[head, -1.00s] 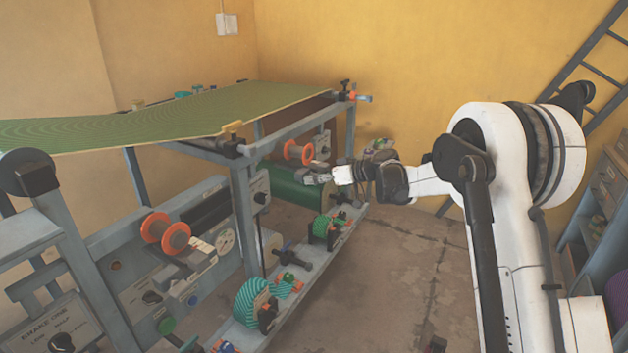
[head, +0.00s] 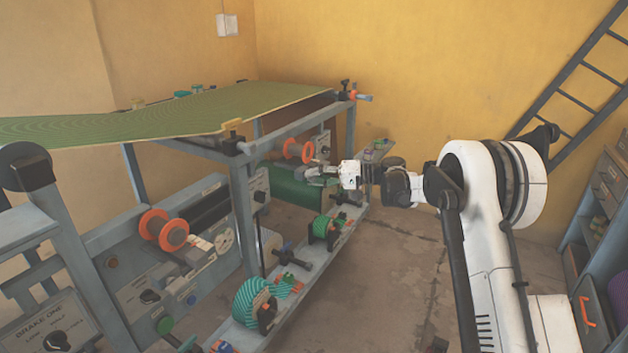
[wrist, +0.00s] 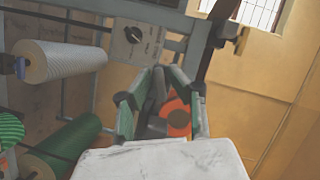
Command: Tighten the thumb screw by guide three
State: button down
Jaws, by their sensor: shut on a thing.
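My gripper (head: 322,171) is at the far end of the press frame, just below and right of an orange-flanged guide roller (head: 292,149). In the wrist view my gripper (wrist: 160,100) has its two green-grey fingers around something at the press, with an orange disc (wrist: 178,122) showing between them. By its place this held part looks like the thumb screw, but the fingers hide most of it and I cannot make out its shape. I cannot read a number on the guide.
A dial panel (wrist: 140,38) and a white ribbed roll (wrist: 62,62) are close by in the wrist view. The lower rail (head: 300,262) carries clamps and green striped spools. A green sheet (head: 130,120) lies over the press. The floor right of the rail is mostly clear.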

jog(key=shift+m+y+b, duration=0.55)
jog(key=shift+m+y, duration=0.35)
jog(key=shift+m, duration=1)
jog(key=c, duration=1.8)
grip_release()
jog(key=shift+d, duration=0.1)
jog(key=d, duration=1.2)
jog(key=shift+s, duration=0.4)
